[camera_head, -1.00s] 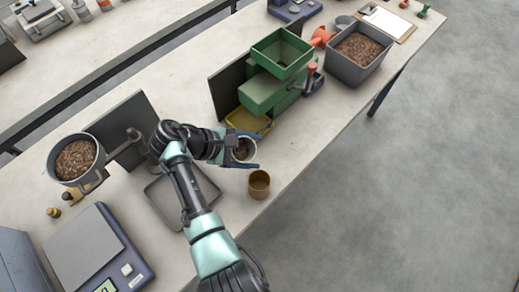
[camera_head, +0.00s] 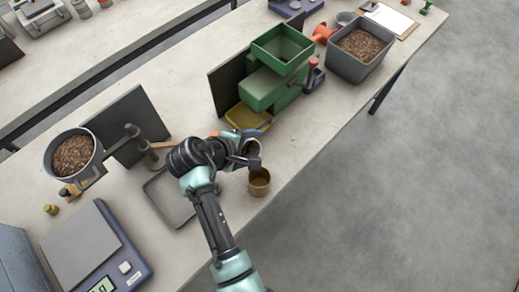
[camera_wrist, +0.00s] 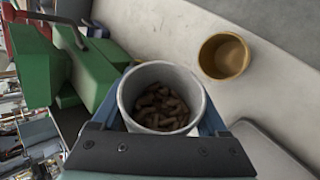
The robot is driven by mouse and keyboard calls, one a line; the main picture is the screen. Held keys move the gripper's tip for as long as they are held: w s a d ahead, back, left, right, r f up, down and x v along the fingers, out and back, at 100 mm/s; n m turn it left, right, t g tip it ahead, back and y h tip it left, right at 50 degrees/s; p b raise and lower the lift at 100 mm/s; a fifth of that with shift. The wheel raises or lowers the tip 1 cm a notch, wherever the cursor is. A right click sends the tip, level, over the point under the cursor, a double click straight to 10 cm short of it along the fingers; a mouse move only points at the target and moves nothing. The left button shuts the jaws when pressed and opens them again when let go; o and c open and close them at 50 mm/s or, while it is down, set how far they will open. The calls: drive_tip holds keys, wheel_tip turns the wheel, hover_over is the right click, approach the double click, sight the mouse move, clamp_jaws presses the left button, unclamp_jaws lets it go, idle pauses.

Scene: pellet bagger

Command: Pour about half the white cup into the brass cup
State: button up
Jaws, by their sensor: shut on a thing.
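My gripper (camera_head: 252,152) is shut on the white cup (camera_wrist: 150,83), with a finger on either side of it. In the wrist view brown pellets (camera_wrist: 160,107) lie inside the cup, below its rim. In the head view the gripper hides most of the white cup. The brass cup (camera_head: 260,184) stands upright on the bench, just below and to the right of my gripper, apart from it. It also shows in the wrist view (camera_wrist: 224,56), up and right of the white cup, with no pellets visible inside.
A green machine (camera_head: 270,88) with a yellow tray (camera_head: 243,118) stands behind my gripper. A grey tray (camera_head: 160,193) lies to the left. A pellet-filled hopper (camera_head: 73,155), scale (camera_head: 90,245) and grey pellet bin (camera_head: 361,75) are farther off. The bench edge is close to the brass cup.

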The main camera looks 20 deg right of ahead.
drive_tip(key=shift+w+f+m+t+y+b, duration=0.1)
drive_tip(key=shift+f+m+t+y+b, duration=0.5)
drive_tip(key=shift+b, duration=1.1)
idle(0.8)
drive_tip(key=shift+s+d+r+t, duration=0.1)
drive_tip(key=shift+s+r+t, duration=0.3)
drive_tip(key=shift+t, duration=0.5)
idle(1.4)
drive_tip(key=shift+f+m+t+b, duration=0.6)
drive_tip(key=shift+f+t+b, duration=0.05)
drive_tip(key=shift+t+b, duration=0.4)
idle(2.2)
